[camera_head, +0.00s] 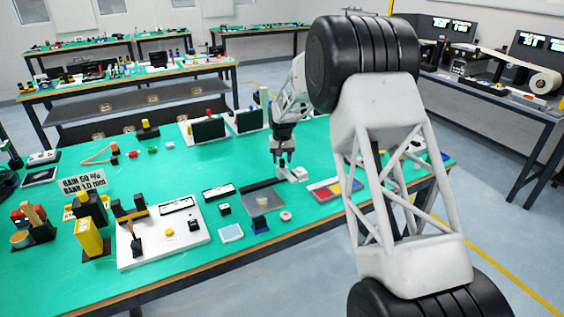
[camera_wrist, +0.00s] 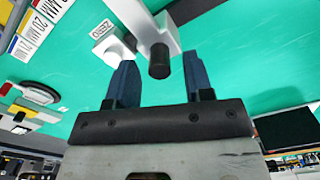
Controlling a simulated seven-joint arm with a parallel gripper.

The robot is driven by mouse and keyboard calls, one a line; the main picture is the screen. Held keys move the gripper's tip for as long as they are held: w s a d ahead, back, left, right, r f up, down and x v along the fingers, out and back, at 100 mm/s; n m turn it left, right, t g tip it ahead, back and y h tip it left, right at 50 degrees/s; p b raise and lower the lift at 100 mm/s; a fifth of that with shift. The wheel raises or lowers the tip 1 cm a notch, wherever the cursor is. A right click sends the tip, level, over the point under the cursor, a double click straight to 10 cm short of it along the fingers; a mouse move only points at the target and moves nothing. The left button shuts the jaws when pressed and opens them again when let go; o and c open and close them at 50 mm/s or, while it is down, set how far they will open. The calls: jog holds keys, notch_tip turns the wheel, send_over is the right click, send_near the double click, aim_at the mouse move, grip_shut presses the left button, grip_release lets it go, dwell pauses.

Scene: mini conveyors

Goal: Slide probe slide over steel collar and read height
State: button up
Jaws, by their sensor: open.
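My gripper (camera_head: 283,164) is over the middle of the green table, pointing down beside a small white device (camera_head: 298,174). In the wrist view its two blue fingers (camera_wrist: 160,58) are open. A black cylindrical knob (camera_wrist: 159,66) on a white arm (camera_wrist: 150,25) shows between the fingertips; I cannot tell whether either finger touches it. The arm joins a white block (camera_wrist: 113,49) with a label reading "ZERO". This may be the probe slide. A small ring-shaped piece (camera_head: 286,215) lies nearer the front edge and may be the steel collar.
A dark strip (camera_head: 260,185) and a grey tray (camera_head: 262,202) lie left of the gripper. A coloured panel (camera_head: 333,189) lies to its right. A white board (camera_head: 165,235) with fixtures fills the left front. Dark screens (camera_head: 209,130) stand behind.

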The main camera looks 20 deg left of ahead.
jog(key=shift+f, duration=0.7)
grip_shut()
